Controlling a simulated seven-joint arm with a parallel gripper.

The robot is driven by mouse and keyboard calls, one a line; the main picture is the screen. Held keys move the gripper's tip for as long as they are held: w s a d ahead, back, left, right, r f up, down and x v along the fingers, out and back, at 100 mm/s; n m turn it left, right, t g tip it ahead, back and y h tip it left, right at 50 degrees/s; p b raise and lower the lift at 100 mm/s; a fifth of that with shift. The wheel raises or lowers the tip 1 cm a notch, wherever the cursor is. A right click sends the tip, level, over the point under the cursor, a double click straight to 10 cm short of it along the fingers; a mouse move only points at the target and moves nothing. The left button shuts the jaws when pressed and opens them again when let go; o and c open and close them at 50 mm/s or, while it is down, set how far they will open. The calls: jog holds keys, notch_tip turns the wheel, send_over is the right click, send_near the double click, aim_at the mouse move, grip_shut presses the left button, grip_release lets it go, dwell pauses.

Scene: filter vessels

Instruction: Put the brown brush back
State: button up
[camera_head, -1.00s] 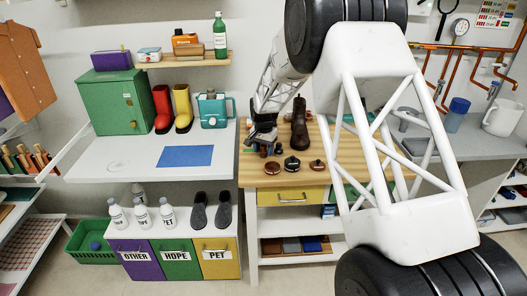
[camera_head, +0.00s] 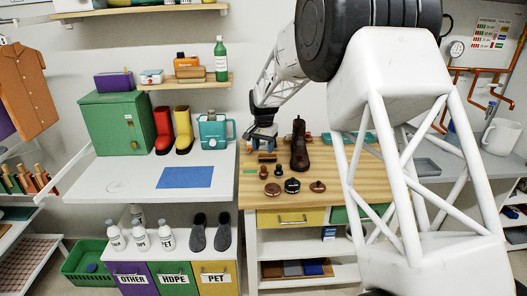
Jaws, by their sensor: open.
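My gripper (camera_head: 262,138) is small in the picture and points down over the back left of the wooden worktop (camera_head: 345,192). It is open, just above or behind a small brown and dark block (camera_head: 267,157), possibly the brown brush. I cannot tell whether they touch. Two small dark knobbed pieces, one left (camera_head: 264,172) and one right (camera_head: 278,171), stand in front of the block; they may be daubers. A dark brown boot (camera_head: 299,148) stands upright to the right of my gripper. My arm hides part of the worktop's right side.
Round tins, left (camera_head: 272,189), middle (camera_head: 292,186) and right (camera_head: 318,187), lie near the worktop's front. A white table with a blue mat (camera_head: 185,177) adjoins at left. A lower shelf holds brown, grey and blue folded pieces (camera_head: 292,268).

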dwell(0.8)
jog(key=s+d+r+n, duration=0.1)
jog(key=s+d+r, duration=0.3)
jog(key=s, duration=0.5)
jog(key=s+d+r+n+t, duration=0.1)
jog(key=s+d+r, duration=0.1)
jog(key=s+r, duration=0.5)
jog(key=s+d+r, duration=0.2)
jog(key=s+r, duration=0.2)
jog(key=s, duration=0.6)
jog(key=s+d+f+n, duration=0.1)
jog(key=s+d, duration=0.1)
jog(key=s, duration=1.3)
jog(key=s+d+f+n+t, duration=0.1)
jog(key=s+d+n, duration=0.1)
jog(key=s, duration=1.4)
jog(key=shift+d+f+t, duration=0.2)
jog(key=shift+d+t, duration=0.1)
jog(key=shift+d, duration=0.3)
